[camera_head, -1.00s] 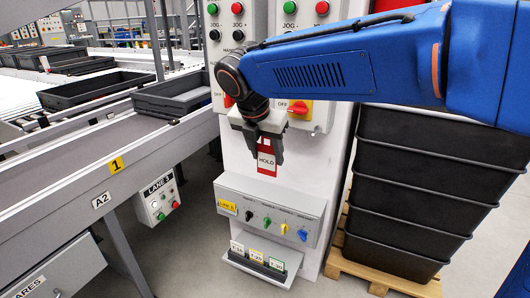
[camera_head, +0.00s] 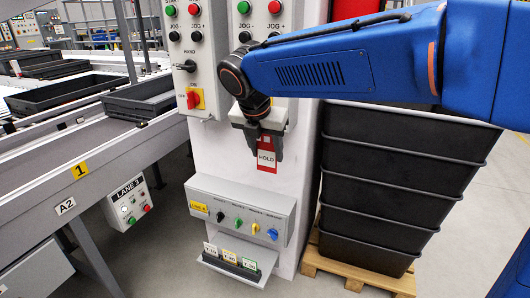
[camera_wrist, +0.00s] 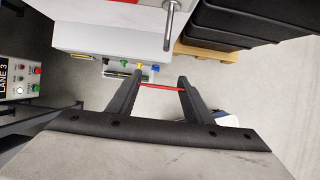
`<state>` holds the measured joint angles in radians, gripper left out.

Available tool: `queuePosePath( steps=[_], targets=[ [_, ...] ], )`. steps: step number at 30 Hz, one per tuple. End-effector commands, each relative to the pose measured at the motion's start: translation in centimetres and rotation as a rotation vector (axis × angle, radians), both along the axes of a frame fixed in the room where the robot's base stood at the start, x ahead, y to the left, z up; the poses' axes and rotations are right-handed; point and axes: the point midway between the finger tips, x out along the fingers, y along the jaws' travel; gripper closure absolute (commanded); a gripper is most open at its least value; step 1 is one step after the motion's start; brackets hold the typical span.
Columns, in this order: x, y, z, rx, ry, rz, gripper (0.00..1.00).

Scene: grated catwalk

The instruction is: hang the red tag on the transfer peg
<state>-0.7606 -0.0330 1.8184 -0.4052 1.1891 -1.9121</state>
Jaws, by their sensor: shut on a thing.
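My gripper (camera_head: 265,143) is shut on the red tag (camera_head: 266,158), which has a white patch reading HOLD. The tag hangs upright below the fingers, in front of the pale column. In the wrist view the fingers (camera_wrist: 159,83) hold the tag (camera_wrist: 160,87), seen edge-on as a thin red strip. A bare metal pin (camera_wrist: 171,24) with a round end shows at the top of the wrist view, apart from the tag. I cannot tell whether it is the transfer peg; no readable label names it.
Below the tag is a grey box (camera_head: 207,196) with black, green, yellow and blue knobs, and a card shelf (camera_head: 265,258) under it. Button panels (camera_head: 205,75) are left of my wrist. Black crates (camera_head: 375,165) stand on a pallet (camera_head: 350,276) at right. A conveyor (camera_head: 95,150) runs left.

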Motion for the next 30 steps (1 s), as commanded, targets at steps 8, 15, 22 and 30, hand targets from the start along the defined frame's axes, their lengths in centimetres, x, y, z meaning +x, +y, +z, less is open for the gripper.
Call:
queuePosePath(
  steps=[8,15,22,30],
  targets=[
    [1.3,-0.5,-0.1,0.000,0.000,-0.001,0.78],
    [2.4,-0.9,-0.2,0.000,0.000,-0.001,0.78],
    [3.4,-1.2,-0.3,0.000,0.000,-0.001,0.78],
    [4.6,-1.7,-0.4,0.000,0.000,-0.001,0.78]
  ],
)
